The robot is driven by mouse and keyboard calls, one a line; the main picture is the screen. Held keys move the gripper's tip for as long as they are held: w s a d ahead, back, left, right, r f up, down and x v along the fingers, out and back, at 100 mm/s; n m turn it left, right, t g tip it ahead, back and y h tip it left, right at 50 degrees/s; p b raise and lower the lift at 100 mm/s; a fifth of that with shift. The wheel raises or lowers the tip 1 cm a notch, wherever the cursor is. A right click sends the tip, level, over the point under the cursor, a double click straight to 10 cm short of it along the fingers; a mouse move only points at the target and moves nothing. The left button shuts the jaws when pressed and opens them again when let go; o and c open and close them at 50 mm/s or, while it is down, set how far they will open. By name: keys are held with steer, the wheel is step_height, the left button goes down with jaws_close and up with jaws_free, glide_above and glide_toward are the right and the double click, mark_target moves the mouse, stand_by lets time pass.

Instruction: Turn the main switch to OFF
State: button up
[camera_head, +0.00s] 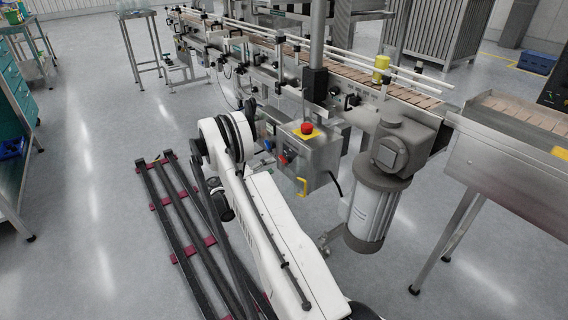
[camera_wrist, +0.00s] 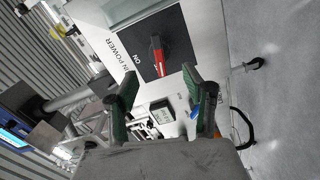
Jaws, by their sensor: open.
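The main switch is a red handle (camera_wrist: 158,58) on a black square plate (camera_wrist: 176,32) at the top middle of the wrist view. The handle lies nearly upright in that picture. The word ON is printed to its left, beside the lettering "IN POWER"; no OFF label is readable. My gripper (camera_wrist: 160,75) is open and empty. Its two dark green fingers are spread, with the tips just below the switch in the picture; contact with the handle is not visible. In the head view, the steel control box (camera_head: 318,158) stands beyond my white arm, which hides my gripper.
A red emergency stop button (camera_head: 307,128) on a yellow base tops the control box. A yellow handle (camera_head: 302,187) sticks out below.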

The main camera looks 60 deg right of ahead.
mark_target(282, 161)
steer(key=b+x, duration=0.1)
steer(key=x, duration=0.6)
steer(key=shift+s+d+b, duration=0.1)
steer(key=shift+d+b, duration=0.3)
steer(key=c, duration=1.1)
steer(key=shift+f+n, duration=0.1)
steer(key=shift+n, duration=1.3)
steer(key=o, duration=1.1)
steer(key=v, duration=1.2)
